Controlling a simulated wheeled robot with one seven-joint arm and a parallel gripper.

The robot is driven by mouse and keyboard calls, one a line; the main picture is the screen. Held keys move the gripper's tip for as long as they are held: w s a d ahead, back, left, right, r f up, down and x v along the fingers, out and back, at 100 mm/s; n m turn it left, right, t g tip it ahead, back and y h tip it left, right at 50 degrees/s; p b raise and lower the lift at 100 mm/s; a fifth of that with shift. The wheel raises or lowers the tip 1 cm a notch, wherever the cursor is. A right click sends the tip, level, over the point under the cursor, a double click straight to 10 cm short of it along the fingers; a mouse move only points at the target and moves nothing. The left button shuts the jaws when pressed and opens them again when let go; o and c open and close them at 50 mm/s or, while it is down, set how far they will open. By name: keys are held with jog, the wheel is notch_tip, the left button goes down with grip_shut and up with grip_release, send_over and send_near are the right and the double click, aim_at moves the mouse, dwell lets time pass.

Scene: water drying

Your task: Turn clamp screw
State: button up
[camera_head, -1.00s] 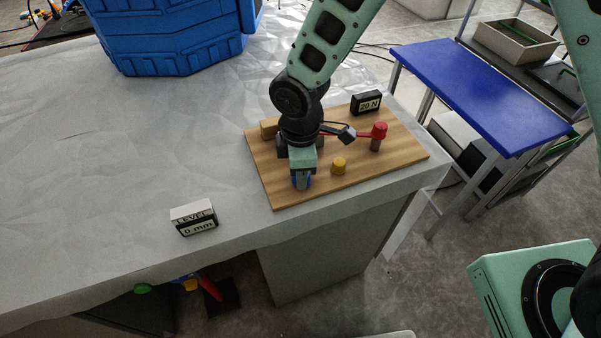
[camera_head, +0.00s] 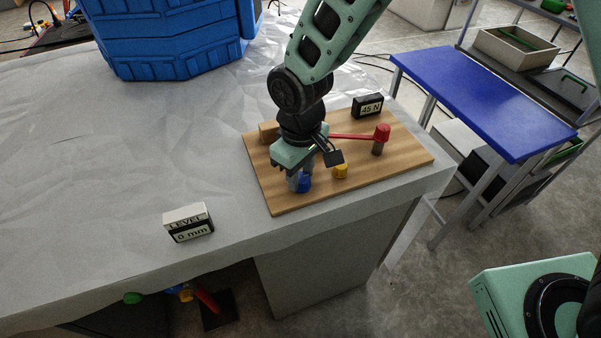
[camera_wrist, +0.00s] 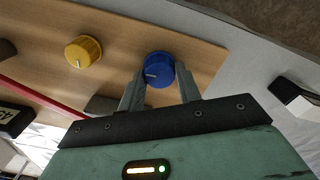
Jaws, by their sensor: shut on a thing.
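The clamp screw appears to be the blue knob (camera_head: 304,184) near the front left of the wooden board (camera_head: 340,188). My gripper (camera_head: 298,182) reaches down over it, with its fingers on either side of the knob. In the wrist view, the blue knob (camera_wrist: 159,69) has a white pointer line and sits between the fingertips of my gripper (camera_wrist: 163,84), which is shut on it. A small black display (camera_head: 368,107) at the back of the board reads 45 N.
A yellow knob (camera_head: 341,171) is close to the right of my gripper. A red lever (camera_head: 352,136) runs to a red-topped post (camera_head: 381,138). A LEVEL display (camera_head: 188,223) reading 0 mm stands on the table (camera_head: 90,200). A blue bench (camera_head: 480,100) is to the right.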

aim_at(300, 177)
jog(key=shift+m, duration=0.3)
dwell(0.4)
jog(key=o, duration=1)
jog(key=shift+c, duration=0.2)
jog(key=shift+r, duration=0.1)
notch_tip(300, 177, up, 17)
jog(key=b, duration=0.2)
jog(key=shift+r, duration=0.15)
jog(key=s+d+f, duration=0.2)
jog(key=s+d, duration=0.3)
jog(key=s, duration=0.4)
jog(key=s+d+f, duration=0.3)
jog(key=s+d, duration=0.2)
jog(key=s, duration=0.4)
jog(key=shift+m+y, duration=0.3)
